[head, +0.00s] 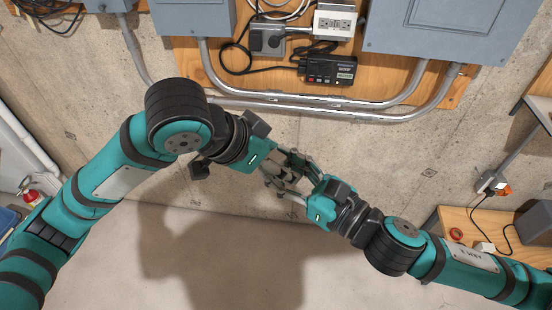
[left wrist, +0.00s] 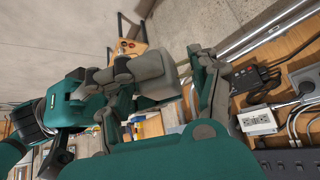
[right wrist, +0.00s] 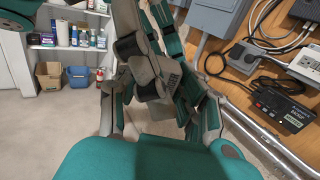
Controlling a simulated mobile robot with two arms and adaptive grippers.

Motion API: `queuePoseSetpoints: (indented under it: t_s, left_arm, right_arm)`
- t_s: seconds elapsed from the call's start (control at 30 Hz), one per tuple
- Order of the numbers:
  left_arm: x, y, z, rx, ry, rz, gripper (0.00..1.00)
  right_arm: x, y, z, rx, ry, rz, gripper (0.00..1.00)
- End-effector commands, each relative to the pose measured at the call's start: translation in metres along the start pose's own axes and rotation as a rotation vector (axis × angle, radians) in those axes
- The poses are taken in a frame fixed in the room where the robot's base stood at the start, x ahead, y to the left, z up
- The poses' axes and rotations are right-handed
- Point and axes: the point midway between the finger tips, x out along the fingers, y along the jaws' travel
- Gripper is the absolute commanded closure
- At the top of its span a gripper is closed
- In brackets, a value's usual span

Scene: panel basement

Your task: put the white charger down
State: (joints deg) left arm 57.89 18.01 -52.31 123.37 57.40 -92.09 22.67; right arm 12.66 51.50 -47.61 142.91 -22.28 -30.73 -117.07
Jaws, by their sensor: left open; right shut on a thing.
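My left gripper (head: 283,176) and my right gripper (head: 298,180) meet in front of the concrete wall, their fingers overlapping in the head view. The left gripper is open. Its spread fingers (left wrist: 165,112) reach around the right gripper's fingers (left wrist: 135,75) in the left wrist view.
Above the grippers is a wooden panel (head: 190,65) with grey boxes, a white outlet box (head: 334,22), a black device (head: 328,70) and metal conduits (head: 300,103). The bench (head: 465,222) at right holds a red ring (head: 456,234) and a grey box (head: 535,222).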

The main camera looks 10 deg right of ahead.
Motion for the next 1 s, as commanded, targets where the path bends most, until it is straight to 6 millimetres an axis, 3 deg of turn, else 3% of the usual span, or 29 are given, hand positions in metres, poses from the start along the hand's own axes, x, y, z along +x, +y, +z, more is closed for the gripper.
queuePoseSetpoints:
  t_s: [0.23, 0.7, 1.0]
  left_arm:
    - [-0.012, -0.001, -0.001, 0.000, 0.002, -0.001, 0.38]
    - [-0.096, -0.001, -0.001, 0.001, 0.002, -0.004, 0.38]
    - [-0.119, 0.000, 0.000, -0.001, 0.000, -0.001, 0.38]
  right_arm:
    - [0.000, 0.000, 0.000, 0.000, -0.001, 0.000, 1.00]
    - [0.000, 0.000, 0.000, 0.000, -0.001, 0.000, 1.00]
    - [0.001, 0.000, -0.001, -0.001, -0.001, 0.007, 1.00]
